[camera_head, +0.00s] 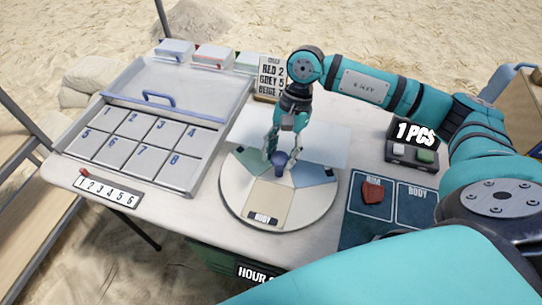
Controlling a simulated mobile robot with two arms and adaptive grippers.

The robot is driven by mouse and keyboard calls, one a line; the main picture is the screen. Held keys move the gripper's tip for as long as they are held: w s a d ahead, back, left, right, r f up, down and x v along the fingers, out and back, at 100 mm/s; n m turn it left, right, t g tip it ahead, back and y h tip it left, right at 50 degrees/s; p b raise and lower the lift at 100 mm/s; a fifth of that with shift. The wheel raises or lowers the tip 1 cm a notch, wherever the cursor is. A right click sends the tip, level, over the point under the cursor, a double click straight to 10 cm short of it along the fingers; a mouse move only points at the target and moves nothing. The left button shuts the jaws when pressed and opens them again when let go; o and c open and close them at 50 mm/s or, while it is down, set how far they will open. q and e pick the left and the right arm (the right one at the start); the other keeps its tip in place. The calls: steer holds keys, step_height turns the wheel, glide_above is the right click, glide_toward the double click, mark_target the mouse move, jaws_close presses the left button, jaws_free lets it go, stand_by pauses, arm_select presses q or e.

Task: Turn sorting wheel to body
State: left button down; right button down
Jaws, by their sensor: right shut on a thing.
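The sorting wheel (240,205) is a round, pale disc at the middle of the table, split into coloured sectors. A beige sector with a dark "BODY" label (263,218) faces the front edge. My right gripper (279,155) points down over the wheel and is shut on a small dark blue knob (280,160) near the wheel's centre. The fingers partly hide the knob. A pale translucent panel stands just behind the gripper and covers the wheel's rear part. My left gripper is not in view.
A metal tray with numbered compartments (113,153) stands at left. A red piece (372,190) lies on a dark blue mat (400,225) with a "BODY" field at right. A button box (411,152) marked "1 PCS" and a "RED, GREY, BEIGE" sign (270,78) stand behind.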

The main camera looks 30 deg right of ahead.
stand_by(0.4)
steer(key=c, duration=0.8)
jaws_free()
steer(key=v, duration=1.2)
steer(key=shift+d, duration=0.1)
